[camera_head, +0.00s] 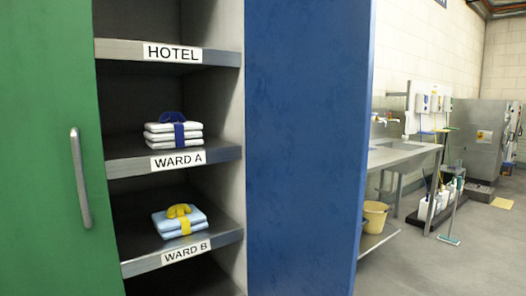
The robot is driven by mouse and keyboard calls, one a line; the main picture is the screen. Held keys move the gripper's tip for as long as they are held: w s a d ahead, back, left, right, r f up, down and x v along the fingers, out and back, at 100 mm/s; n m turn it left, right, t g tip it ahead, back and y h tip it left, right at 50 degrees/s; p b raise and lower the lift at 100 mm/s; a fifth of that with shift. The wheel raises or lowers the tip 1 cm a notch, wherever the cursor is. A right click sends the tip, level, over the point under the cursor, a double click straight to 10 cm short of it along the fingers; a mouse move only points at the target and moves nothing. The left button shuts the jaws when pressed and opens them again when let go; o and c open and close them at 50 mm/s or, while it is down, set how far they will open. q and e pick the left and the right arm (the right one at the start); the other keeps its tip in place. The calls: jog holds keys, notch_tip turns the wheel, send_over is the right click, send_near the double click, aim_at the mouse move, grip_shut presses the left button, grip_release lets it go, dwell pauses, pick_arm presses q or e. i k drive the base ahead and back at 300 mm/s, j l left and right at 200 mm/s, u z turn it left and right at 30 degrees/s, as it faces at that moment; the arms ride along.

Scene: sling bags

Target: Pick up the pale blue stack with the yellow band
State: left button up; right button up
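The pale blue stack (170,223) is folded cloth lying on the lower shelf labelled WARD B. Its yellow band (185,226) runs down the front, with a yellow loop (179,210) on top. A white stack (160,134) with a blue band (179,134) and a blue loop on top lies on the shelf above, labelled WARD A. Neither of my grippers shows in the head view.
A green door (45,150) with a metal handle (80,178) stands left of the shelves, and a blue panel (305,150) stands right. The top shelf (125,49) reads HOTEL.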

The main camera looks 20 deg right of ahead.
aim_at(180, 219)
jog(key=i+l+u, duration=0.2)
jog(key=l+u, duration=0.2)
jog(key=l, duration=0.6)
jog(key=i+l+u, duration=0.1)
jog(key=l+u, duration=0.25)
jog(key=l, duration=0.65)
jog(key=l+u, duration=0.4)
jog(key=l, duration=0.6)
jog(key=i+j, duration=0.15)
jog(key=j, duration=0.25)
jog(key=i+j, duration=0.15)
jog(key=j, duration=0.25)
jog(key=i+j, duration=0.1)
jog(key=j, duration=0.3)
jog(key=i+j, duration=0.15)
jog(key=j, duration=0.25)
jog(key=i+j, duration=0.15)
jog(key=j, duration=0.25)
jog(key=z, duration=0.05)
